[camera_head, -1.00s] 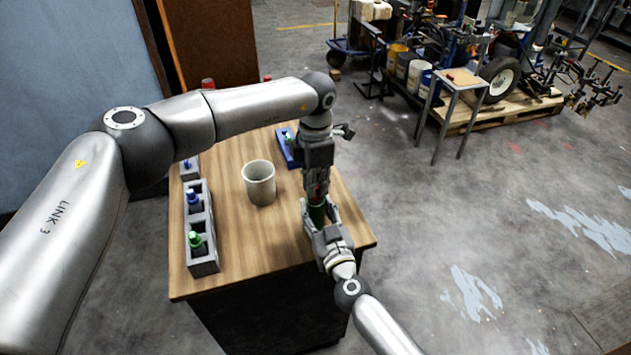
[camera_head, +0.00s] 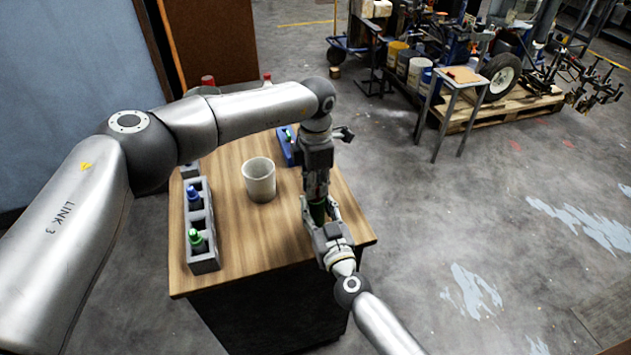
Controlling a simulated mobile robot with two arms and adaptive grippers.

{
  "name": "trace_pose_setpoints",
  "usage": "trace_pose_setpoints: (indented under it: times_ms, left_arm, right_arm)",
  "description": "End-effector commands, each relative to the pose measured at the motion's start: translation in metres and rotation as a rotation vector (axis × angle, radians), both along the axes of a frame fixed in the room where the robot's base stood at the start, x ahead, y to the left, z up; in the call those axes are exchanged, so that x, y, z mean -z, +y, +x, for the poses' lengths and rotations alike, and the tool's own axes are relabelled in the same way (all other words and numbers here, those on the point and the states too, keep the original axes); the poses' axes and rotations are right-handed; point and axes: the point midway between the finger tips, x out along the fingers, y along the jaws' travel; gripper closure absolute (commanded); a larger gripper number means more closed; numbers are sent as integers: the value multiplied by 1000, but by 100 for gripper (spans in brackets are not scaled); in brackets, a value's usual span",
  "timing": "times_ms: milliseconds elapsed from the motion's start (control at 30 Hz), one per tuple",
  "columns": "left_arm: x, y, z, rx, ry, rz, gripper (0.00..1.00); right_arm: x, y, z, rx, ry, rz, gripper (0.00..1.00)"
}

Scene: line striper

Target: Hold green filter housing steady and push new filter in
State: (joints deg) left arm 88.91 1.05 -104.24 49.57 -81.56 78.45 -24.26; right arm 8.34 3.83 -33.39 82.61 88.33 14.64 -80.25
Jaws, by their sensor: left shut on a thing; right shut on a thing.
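The green filter housing (camera_head: 318,212) is upright near the table's right edge. My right gripper (camera_head: 319,215) comes in from below and is shut around it. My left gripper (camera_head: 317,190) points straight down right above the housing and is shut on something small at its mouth. I take this to be the new filter, but the fingers hide nearly all of it. I cannot tell how deep it sits in the housing.
A light cup (camera_head: 259,180) stands mid-table. A grey rack (camera_head: 203,258) at the left holds a blue-topped and a green-topped item. A blue holder (camera_head: 287,148) lies behind my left wrist. The wooden table (camera_head: 250,235) is clear in front.

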Motion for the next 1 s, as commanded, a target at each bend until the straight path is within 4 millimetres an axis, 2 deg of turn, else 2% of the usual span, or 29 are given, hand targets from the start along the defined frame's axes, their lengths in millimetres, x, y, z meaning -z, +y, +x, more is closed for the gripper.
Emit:
trace_pose_setpoints:
  times_ms: [333, 367, 533, 767, 867, 1000]
  left_arm:
    - [9, 0, 0, 0, 0, 0, 100]
    - [9, 0, 0, 0, -1, 0, 83]
    - [9, 0, 0, 0, -1, 0, 61]
    - [9, 0, 0, 0, -1, 0, 61]
    - [9, 0, 0, 0, 0, 0, 48]
    - [9, 0, 0, 0, 0, 0, 46]
  right_arm:
    - [0, 0, 0, 0, 0, 0, 95]
    - [0, 0, 0, 0, 0, 0, 95]
    - [0, 0, 0, 0, 0, 0, 95]
    - [0, 0, 0, 0, 0, 0, 95]
    - [0, 0, 0, 0, 0, 0, 95]
    - [0, 0, 0, 0, 0, 0, 95]
